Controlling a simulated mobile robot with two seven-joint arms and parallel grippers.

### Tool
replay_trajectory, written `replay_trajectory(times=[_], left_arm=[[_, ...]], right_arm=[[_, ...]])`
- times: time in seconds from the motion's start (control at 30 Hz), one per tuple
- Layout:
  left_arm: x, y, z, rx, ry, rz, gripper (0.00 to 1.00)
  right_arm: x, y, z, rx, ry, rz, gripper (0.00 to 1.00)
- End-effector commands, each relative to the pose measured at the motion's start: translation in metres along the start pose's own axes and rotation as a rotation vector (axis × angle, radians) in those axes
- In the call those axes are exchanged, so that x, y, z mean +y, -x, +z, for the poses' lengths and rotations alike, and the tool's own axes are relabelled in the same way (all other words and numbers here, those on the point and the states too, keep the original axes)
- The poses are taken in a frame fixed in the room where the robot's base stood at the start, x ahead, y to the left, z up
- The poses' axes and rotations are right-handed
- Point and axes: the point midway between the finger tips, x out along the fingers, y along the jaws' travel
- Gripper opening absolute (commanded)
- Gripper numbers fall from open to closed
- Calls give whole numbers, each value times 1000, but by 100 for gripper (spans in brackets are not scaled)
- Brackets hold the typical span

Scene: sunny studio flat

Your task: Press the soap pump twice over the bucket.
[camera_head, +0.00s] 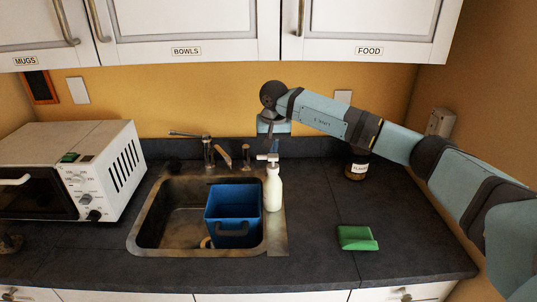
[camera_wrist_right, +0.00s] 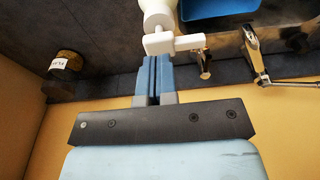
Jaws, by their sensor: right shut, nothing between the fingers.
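The white soap bottle (camera_head: 273,190) stands upright at the right rim of the sink, just right of the bucket. Its pump head (camera_head: 267,157) has the spout pointing left; the pump head also shows in the right wrist view (camera_wrist_right: 172,43). The blue bucket (camera_head: 233,228) stands in the sink; a corner of it shows in the right wrist view (camera_wrist_right: 215,8). My right gripper (camera_head: 275,147) points down, fingers together and empty, right at the pump head. Its blue fingertips (camera_wrist_right: 153,60) overlap the pump head's edge in the wrist view; I cannot tell whether they touch. My left gripper is out of view.
The tap (camera_head: 209,150) stands behind the sink (camera_head: 150,225). A dark jar (camera_head: 357,166) is at the back right, under my right arm. A green sponge (camera_head: 357,238) lies on the right counter. A white oven (camera_head: 110,160) is at left. Wall cupboards (camera_head: 190,25) hang above.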

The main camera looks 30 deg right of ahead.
Motion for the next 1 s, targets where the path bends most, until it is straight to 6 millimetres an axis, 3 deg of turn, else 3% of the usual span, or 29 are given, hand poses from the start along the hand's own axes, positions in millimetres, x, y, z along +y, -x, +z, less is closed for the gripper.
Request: replay_trajectory(times=[0.6, 1.0], left_arm=[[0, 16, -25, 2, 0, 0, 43], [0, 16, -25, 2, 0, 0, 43]], right_arm=[[0, 51, -8, 1, 0, 1, 0], [0, 52, -8, 1, 0, 0, 0]])
